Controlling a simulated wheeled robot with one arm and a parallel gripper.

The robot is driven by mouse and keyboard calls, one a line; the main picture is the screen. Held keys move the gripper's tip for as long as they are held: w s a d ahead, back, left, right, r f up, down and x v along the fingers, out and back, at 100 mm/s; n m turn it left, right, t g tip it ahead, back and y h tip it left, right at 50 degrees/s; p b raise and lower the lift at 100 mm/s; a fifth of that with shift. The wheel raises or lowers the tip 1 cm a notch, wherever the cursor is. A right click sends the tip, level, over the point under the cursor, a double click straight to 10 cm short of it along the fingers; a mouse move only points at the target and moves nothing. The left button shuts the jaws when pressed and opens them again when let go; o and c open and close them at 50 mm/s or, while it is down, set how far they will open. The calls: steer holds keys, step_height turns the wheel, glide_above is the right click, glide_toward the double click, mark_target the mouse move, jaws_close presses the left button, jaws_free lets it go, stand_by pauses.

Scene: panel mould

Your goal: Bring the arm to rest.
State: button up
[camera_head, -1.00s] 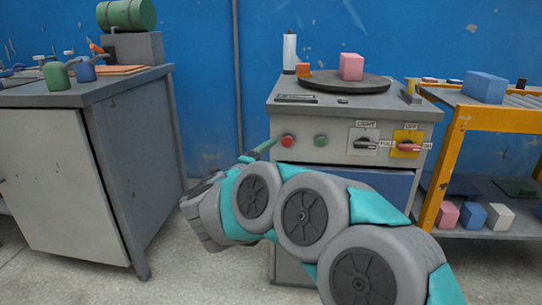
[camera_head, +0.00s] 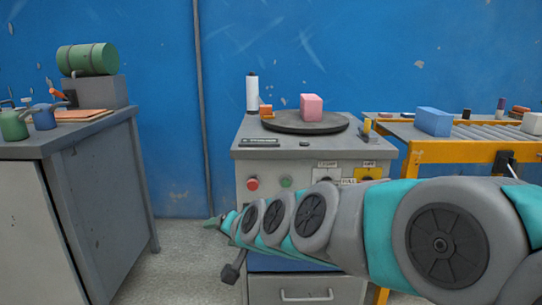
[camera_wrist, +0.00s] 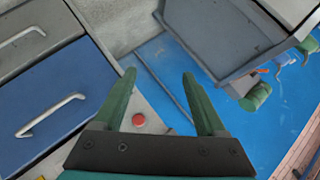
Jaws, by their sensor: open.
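My arm reaches across the head view from the right edge. At its left end, my gripper (camera_head: 213,222) shows as a small green tip in front of the gap between the grey machine (camera_head: 247,215) and the left workbench (camera_head: 100,135). In the wrist view, my gripper (camera_wrist: 159,75) has its two green fingers spread apart with nothing between them. A red button (camera_wrist: 138,120) shows behind the left finger's base in that view. The arm hides part of the machine's front panel.
A white cylinder (camera_head: 252,93) stands behind. A yellow-framed table (camera_head: 440,152) with a blue block (camera_head: 433,121) is at right. Floor (camera_head: 185,265) is clear between bench and machine.

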steer(key=s+d+f+n+g+h, duration=0.1)
steer(key=s+d+f+g+h, duration=0.1)
steer(key=s+d, duration=0.6)
steer(key=s+d+f+n+g+h+p, duration=0.1)
steer(key=s+d+f+g+h, duration=0.1)
steer(key=s+d+f+g, duration=0.3)
steer(key=s+d+f+n+g+h+p, duration=0.1)
steer(key=s+d+f+g+h, duration=0.1)
steer(key=s+d, duration=1)
steer(key=s+f+g, duration=0.1)
steer(key=s+g, duration=0.1)
steer(key=s, duration=0.6)
steer(key=shift+d+f+h, duration=0.25)
steer(key=shift+d+h, duration=0.1)
steer(key=shift+h, duration=0.05)
